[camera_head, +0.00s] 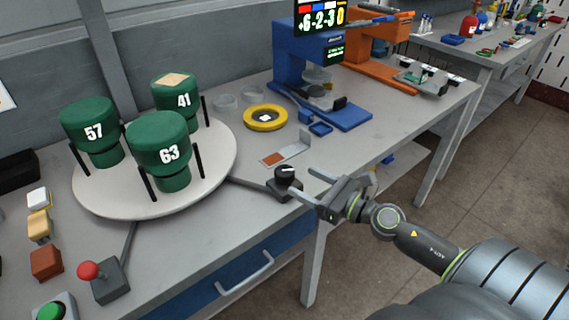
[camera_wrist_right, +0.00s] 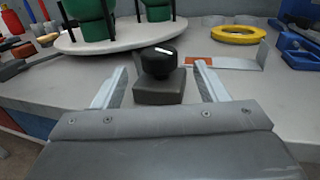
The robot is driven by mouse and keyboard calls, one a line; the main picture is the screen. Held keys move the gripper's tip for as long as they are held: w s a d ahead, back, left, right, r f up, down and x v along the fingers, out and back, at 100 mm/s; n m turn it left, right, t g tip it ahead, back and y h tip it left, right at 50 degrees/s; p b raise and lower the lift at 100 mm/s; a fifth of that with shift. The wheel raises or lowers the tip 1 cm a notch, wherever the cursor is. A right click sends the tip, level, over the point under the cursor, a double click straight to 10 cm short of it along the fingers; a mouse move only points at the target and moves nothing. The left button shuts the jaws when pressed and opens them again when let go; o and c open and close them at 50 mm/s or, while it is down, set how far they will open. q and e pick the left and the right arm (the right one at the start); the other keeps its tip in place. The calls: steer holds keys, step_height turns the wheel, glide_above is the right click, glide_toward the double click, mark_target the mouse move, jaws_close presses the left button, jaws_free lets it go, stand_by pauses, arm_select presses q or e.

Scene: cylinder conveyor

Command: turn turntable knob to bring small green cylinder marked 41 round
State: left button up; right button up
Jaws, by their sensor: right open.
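A round white turntable (camera_head: 112,203) carries green cylinders marked 57 (camera_head: 93,133), 63 (camera_head: 165,150) and 41 (camera_head: 178,95). Cylinder 41 is at the back right of the plate and has a tan patch on top. The black turntable knob (camera_head: 286,175), with a white line on top, sits on a dark base near the table's front edge. It also shows in the right wrist view (camera_wrist_right: 159,62). My right gripper (camera_head: 308,183) is open, with one finger on either side of the knob's base and a gap to each. My left gripper is not in view.
A red-topped joystick (camera_head: 90,270) and a green button (camera_head: 51,312) are at front left. A yellow ring (camera_head: 265,117) and a small plate with a reddish patch (camera_head: 280,157) lie behind the knob. A blue machine (camera_head: 310,80) stands farther back.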

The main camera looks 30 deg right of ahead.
mark_target(293, 177)
steer(key=p+x, duration=0.3)
steer(key=x, duration=0.3)
steer(key=shift+w+a+r, duration=0.1)
steer(key=shift+w+a, duration=0.05)
steer(key=shift+a, duration=0.05)
steer(key=shift+w+a+p, duration=0.15)
steer(key=shift+w+p, duration=0.15)
steer(key=c, duration=1)
